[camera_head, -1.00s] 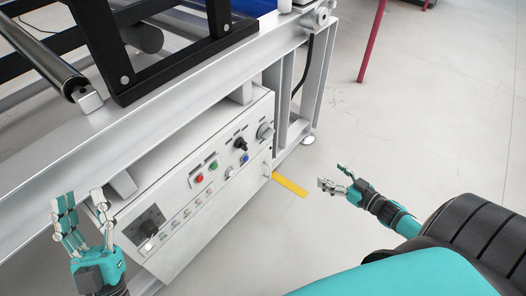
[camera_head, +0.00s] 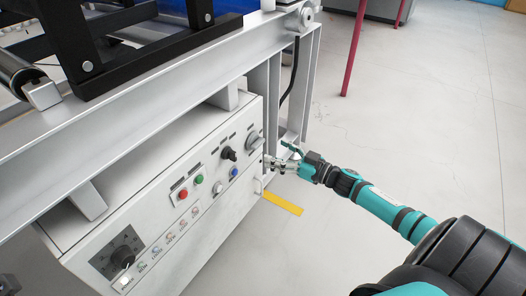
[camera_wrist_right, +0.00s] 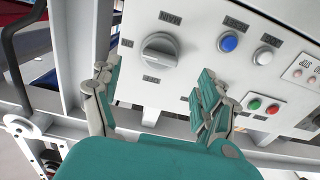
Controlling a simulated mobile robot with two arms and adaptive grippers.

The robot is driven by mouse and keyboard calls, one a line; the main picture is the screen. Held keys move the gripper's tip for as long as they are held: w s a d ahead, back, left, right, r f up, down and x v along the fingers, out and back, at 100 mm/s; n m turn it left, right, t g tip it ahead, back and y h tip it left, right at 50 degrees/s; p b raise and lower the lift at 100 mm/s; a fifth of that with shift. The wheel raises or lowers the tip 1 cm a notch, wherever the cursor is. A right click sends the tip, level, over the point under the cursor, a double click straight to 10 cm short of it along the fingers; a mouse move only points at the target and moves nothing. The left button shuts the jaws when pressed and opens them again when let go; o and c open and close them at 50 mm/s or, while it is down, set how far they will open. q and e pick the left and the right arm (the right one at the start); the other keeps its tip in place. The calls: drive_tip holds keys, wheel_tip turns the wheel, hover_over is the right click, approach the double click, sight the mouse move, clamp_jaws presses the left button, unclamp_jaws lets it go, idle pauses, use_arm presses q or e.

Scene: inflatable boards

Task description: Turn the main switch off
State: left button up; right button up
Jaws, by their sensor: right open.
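The main switch is a grey rotary knob (camera_head: 253,140) at the right end of the white control panel (camera_head: 207,225). In the right wrist view the knob (camera_wrist_right: 160,52) shows upside down, with a label that seems to read MAIN beside it; its exact setting is hard to read. My right gripper (camera_head: 274,161) is open and empty, just right of the panel's end in the head view. In the right wrist view its two fingers (camera_wrist_right: 156,84) stand apart, with the knob beyond the gap and not touched.
A black knob (camera_head: 229,153), a blue button (camera_head: 234,173), a green button (camera_head: 199,179) and a red button (camera_head: 182,194) sit near the switch. A metal frame leg (camera_head: 293,85) stands behind the panel's end. Free floor lies to the right, with a yellow strip (camera_head: 283,204).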

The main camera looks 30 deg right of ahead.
sight(261, 145)
drive_tip(key=b+x, duration=0.1)
drive_tip(key=x, duration=0.5)
drive_tip(key=shift+b, duration=0.35)
drive_tip(key=shift+c, duration=0.4)
drive_tip(key=shift+s, duration=0.1)
drive_tip(key=c, duration=1.1)
